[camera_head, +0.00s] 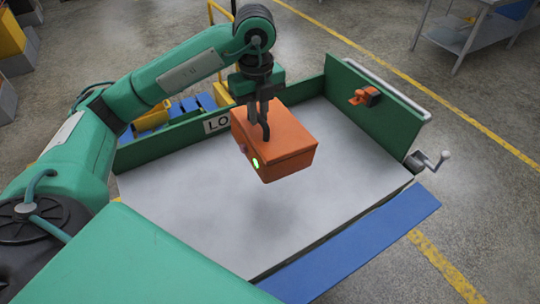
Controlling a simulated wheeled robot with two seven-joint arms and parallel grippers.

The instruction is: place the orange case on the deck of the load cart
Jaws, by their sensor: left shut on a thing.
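The orange case (290,143) is a box with a lit green light on its near face. My left gripper (264,128) comes down from above and is shut on the case at its left side. The case hangs above the grey deck of the load cart (345,195), and a soft dark shadow lies on the deck below it. The cart has green side walls at the back and right, with a partly hidden label on the back wall. My right gripper does not show.
A small orange latch-like part (365,96) sits on the right wall. A crank handle (430,160) sticks out at the cart's right corner. A blue panel (355,245) runs along the front edge. A grey table (470,30) stands at the upper right. The deck is otherwise bare.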

